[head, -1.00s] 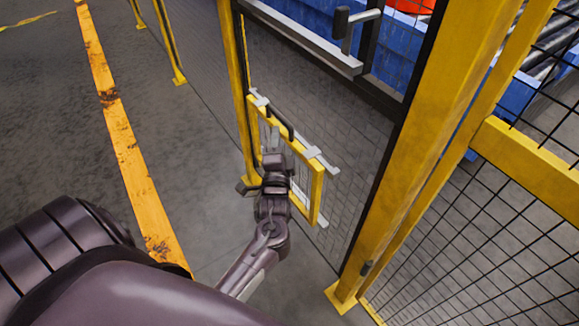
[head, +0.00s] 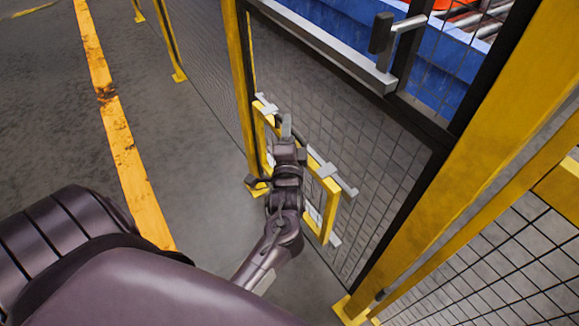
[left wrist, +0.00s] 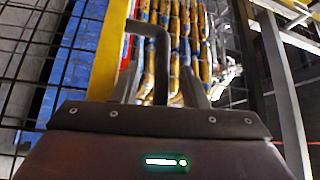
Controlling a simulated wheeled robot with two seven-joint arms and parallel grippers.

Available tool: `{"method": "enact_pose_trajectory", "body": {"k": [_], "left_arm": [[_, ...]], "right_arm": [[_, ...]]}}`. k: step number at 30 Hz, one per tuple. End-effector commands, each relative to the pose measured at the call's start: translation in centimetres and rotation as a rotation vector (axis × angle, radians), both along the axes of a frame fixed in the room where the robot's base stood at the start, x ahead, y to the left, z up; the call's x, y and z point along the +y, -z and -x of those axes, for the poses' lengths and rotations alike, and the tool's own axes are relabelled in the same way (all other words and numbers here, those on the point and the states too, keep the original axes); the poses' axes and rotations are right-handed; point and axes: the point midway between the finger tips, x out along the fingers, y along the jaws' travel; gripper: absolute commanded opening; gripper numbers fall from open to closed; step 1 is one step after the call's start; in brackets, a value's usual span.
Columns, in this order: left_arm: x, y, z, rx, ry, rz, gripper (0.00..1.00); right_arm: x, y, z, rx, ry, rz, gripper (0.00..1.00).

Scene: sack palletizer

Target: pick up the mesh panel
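The mesh panel (head: 331,208) is a small yellow-framed panel upright against the fence in the head view, with grey brackets at its upper corners and a dark handle (head: 308,150) at its top. My left gripper (head: 286,128) is at the handle and hides part of it and of the panel's middle. In the left wrist view, the dark handle bar (left wrist: 161,60) runs down between the two fingers of the left gripper (left wrist: 160,85). The fingers are apart, with a gap visible beside the bar. My right gripper is in neither view.
A mesh fence with yellow posts (head: 240,90) stands behind the panel. A grey bar with a dark-ended handle (head: 381,33) is above it. A thick yellow post (head: 500,130) rises at the right. Open floor (head: 60,140) with a yellow line (head: 128,160) is at the left.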

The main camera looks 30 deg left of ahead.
Motion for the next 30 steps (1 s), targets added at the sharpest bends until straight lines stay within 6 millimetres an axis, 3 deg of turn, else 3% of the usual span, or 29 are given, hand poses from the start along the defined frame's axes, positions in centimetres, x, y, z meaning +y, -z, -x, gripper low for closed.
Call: {"method": "enact_pose_trajectory", "body": {"k": [8, 17, 30], "left_arm": [[-0.05, -0.03, 0.02, 0.0, 0.0, 0.0, 0.38], [-0.05, -0.03, 0.01, 0.0, 0.0, 0.0, 0.0], [-0.04, -0.33, -0.03, -0.005, 0.0, -0.001, 0.0]], "right_arm": [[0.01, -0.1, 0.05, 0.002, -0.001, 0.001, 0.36], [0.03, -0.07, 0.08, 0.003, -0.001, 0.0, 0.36], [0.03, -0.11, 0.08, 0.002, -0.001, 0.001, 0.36]]}}
